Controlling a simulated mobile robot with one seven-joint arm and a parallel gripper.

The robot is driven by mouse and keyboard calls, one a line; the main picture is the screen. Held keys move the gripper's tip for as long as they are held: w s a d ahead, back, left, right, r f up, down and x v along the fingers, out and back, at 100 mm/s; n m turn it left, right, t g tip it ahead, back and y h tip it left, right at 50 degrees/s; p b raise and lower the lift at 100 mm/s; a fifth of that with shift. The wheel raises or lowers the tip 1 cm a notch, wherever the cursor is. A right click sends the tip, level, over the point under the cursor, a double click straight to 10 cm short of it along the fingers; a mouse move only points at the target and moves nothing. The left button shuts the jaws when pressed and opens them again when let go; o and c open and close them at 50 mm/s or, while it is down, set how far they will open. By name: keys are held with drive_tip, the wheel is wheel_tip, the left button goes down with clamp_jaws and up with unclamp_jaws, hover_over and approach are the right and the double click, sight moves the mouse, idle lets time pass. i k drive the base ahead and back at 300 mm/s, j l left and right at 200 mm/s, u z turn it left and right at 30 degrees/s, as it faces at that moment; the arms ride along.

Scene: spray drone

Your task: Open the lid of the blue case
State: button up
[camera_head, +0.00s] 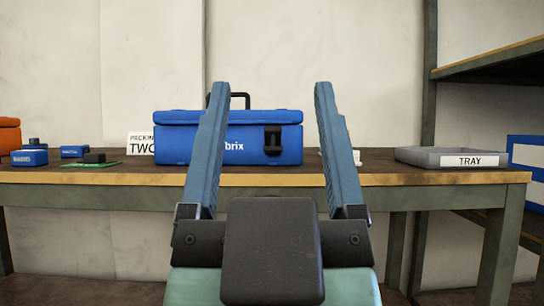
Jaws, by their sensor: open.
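The blue case (258,154) stands on the workbench in the middle of the view. Its blue lid (270,117) is down and shut. A black latch (273,141) sits on the right part of its front, and a black handle (240,95) rises above the lid. My gripper (269,88) is open and empty, in front of the case. Its two blue fingers point up in the picture, one across the case's left part and one just right of its right edge. The left finger hides part of the case's front and lettering.
The workbench (430,179) runs across the view. A grey tray (415,157) stands at right. Small blue boxes (75,151), a green board (90,165) and an orange case (9,135) lie at left. A sign (139,143) stands beside the case. Shelving (490,70) rises at right.

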sight(247, 117)
drive_tip(key=i+j, duration=0.15)
drive_tip(key=i, duration=0.2)
drive_tip(key=i+j, duration=0.15)
drive_tip(key=i, duration=0.25)
drive_tip(key=i+j, duration=0.15)
drive_tip(key=i, duration=0.2)
